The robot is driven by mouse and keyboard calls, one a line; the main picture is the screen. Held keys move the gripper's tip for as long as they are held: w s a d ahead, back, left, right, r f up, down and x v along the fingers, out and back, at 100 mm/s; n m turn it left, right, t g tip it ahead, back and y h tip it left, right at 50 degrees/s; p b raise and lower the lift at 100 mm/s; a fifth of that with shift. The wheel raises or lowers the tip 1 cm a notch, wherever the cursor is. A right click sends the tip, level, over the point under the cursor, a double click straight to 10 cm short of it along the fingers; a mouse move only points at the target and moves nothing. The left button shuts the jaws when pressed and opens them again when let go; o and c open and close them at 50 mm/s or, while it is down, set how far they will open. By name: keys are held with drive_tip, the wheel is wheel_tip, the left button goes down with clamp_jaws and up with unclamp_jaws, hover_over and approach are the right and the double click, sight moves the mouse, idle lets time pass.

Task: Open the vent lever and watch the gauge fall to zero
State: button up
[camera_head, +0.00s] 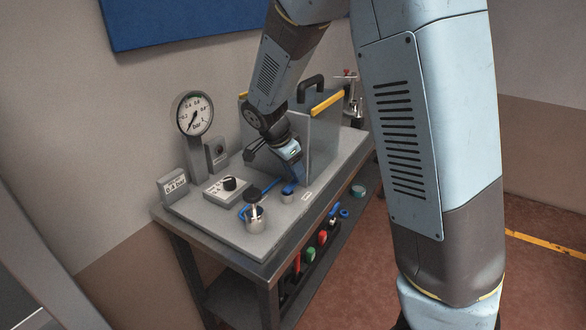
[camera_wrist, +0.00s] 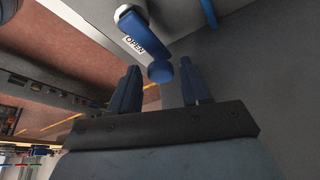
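The vent lever (camera_head: 288,189) is blue and sits on a round base near the front edge of the bench panel. In the wrist view the blue lever (camera_wrist: 145,36) ends in a round blue knob, and a label beside it reads OPEN. My gripper (camera_wrist: 160,82) is open, with one finger on each side of the knob; I cannot tell whether either touches it. In the head view my gripper (camera_head: 292,176) is just behind the lever. The round gauge (camera_head: 196,114) stands upright at the back left. Its needle seems to point to the lower left, too small to read exactly.
A small sign (camera_head: 174,187) marked in bar, a black knob on a box (camera_head: 228,186) and a metal valve with a black top (camera_head: 255,215) stand left of the lever. Coloured items lie on the lower shelf (camera_head: 320,250).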

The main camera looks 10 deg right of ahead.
drive_tip(key=shift+o, duration=0.8)
drive_tip(key=v, duration=1.3)
drive_tip(key=shift+r, duration=0.35)
drive_tip(key=shift+a, duration=0.1)
drive_tip(key=s+d+r+n+t+y, duration=0.1)
drive_tip(key=s+d+r+n+y, duration=0.1)
drive_tip(key=s+d+n, duration=0.4)
drive_tip(key=s+d+r+n+t+y, duration=0.2)
drive_tip(key=s+d+r+n, duration=0.2)
drive_tip(key=s+d, duration=1)
drive_tip(key=shift+s+n, duration=1.1)
drive_tip(key=shift+s, duration=0.4)
